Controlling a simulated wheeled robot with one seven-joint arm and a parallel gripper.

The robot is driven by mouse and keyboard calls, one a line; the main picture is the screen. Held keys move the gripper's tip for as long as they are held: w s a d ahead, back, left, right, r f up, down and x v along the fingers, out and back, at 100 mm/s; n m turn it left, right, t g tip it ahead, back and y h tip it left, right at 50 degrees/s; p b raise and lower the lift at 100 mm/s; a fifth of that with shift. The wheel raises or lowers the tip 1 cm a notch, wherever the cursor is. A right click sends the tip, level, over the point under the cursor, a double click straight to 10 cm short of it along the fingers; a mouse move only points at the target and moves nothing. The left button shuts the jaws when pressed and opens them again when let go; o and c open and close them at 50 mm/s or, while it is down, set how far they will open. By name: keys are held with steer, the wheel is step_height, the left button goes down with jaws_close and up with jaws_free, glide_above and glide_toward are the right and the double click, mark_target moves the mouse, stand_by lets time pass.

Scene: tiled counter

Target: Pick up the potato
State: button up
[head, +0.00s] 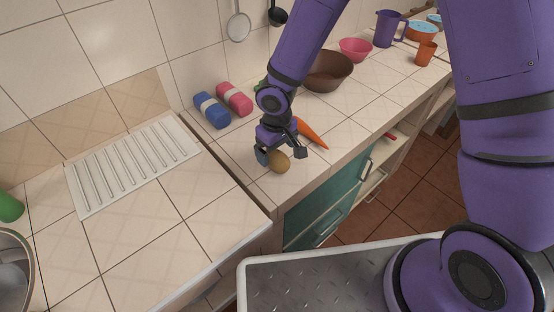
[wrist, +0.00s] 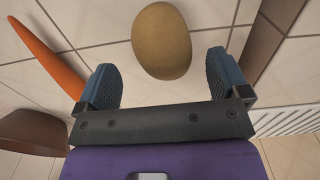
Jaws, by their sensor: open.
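The potato (head: 278,162) is a brown oval lying on the tiled counter near its front edge. In the wrist view the potato (wrist: 161,41) lies ahead of the fingertips, roughly centred between the two fingers. My gripper (head: 268,157) is low over the counter right by the potato, and its far parts are partly hidden by the wrist. In the wrist view my gripper (wrist: 163,79) is open, with a dark blue pad on each side and nothing between them.
A carrot (head: 313,135) lies close to the gripper; a brown bowl (head: 328,72) stands behind it. Blue (head: 212,111) and pink (head: 235,98) packages lie by the wall. A white drainboard (head: 133,165) is at left. The counter's front edge is near the potato.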

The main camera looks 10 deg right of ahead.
mark_target(277, 154)
steer(key=shift+s+f, duration=0.15)
steer(key=shift+f, duration=0.85)
steer(key=shift+s+f, duration=0.1)
steer(key=shift+f, duration=0.85)
steer(key=shift+c, duration=0.4)
steer(key=c, duration=1)
steer(key=shift+r, duration=0.15)
